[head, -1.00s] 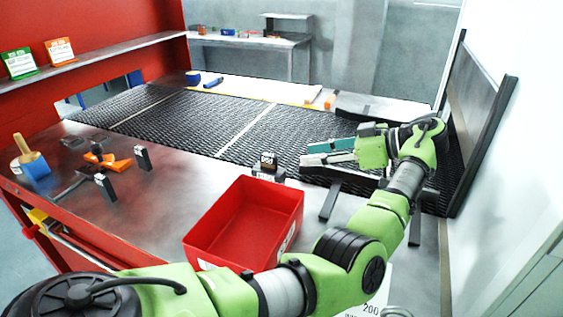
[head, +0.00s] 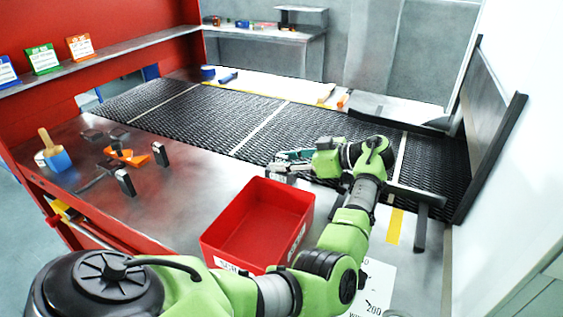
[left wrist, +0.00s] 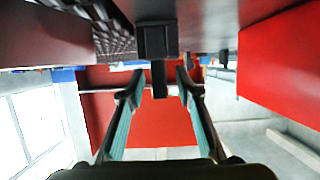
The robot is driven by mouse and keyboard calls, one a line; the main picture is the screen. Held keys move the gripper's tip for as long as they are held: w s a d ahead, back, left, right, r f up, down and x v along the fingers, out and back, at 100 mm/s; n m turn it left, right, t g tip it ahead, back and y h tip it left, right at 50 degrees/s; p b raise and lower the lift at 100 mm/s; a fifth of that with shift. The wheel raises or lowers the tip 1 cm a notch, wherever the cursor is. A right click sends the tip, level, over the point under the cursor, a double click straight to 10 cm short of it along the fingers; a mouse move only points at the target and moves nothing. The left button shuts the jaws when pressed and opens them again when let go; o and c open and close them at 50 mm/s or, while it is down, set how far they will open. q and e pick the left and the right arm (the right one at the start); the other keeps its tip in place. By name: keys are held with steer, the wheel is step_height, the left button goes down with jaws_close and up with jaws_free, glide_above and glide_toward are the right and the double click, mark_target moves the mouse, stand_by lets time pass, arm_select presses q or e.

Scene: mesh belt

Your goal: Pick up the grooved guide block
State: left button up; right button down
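A dark block with a wide base and a narrower upright part, likely the grooved guide block (left wrist: 157,42), shows in the left wrist view, straight ahead of my left gripper (left wrist: 158,72). The gripper's two teal-lined fingers stand apart, one on each side of the narrow part, with visible gaps. In the head view my left gripper (head: 279,161) is low at the near edge of the mesh belt, behind the red bin. My right gripper is not in view.
The open red bin (head: 213,243) stands just in front of my left gripper. Two small dark upright blocks (head: 125,182) (head: 160,154), an orange part (head: 126,157) and a wooden-handled blue tool (head: 57,160) are on the left of the table. The mesh belt (head: 225,118) lies behind.

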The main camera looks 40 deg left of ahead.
arm_select(q)
steer(key=shift+s+a+f, duration=0.15)
steer(key=shift+a+f, duration=0.1)
steer(key=shift+a, duration=0.25)
jaws_close()
steer(key=shift+r, duration=0.1)
